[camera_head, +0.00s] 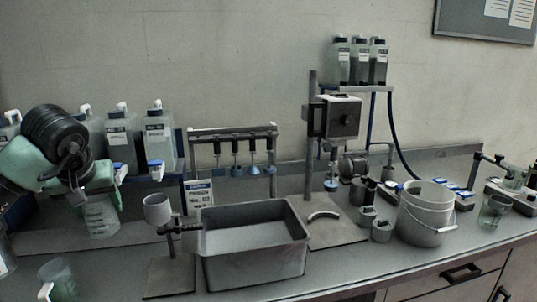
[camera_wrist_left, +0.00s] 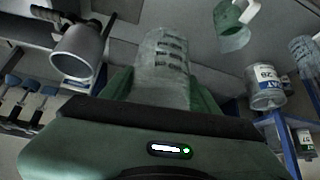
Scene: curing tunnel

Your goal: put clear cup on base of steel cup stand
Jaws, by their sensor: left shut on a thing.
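My left gripper (camera_head: 97,198) is at the left, shut on a clear cup (camera_head: 101,219) with dark markings. The cup hangs at the fingertips, over or close to the counter; I cannot tell if it touches. In the left wrist view the clear cup (camera_wrist_left: 160,62) sits between the green fingers. The steel cup stand has a flat dark base (camera_head: 168,285), a post and a grey cup (camera_head: 157,210) held at the top. The stand is right of and nearer than my gripper. Its cup (camera_wrist_left: 78,52) shows at upper left in the left wrist view. The base's visible top is bare.
A grey metal tub (camera_head: 253,277) stands right beside the stand. A cup with a handle (camera_head: 60,279) stands at the front left. Labelled bottles (camera_head: 158,140) stand behind my gripper. A white bucket (camera_head: 424,230) is farther right. Counter between the handled cup and the stand is free.

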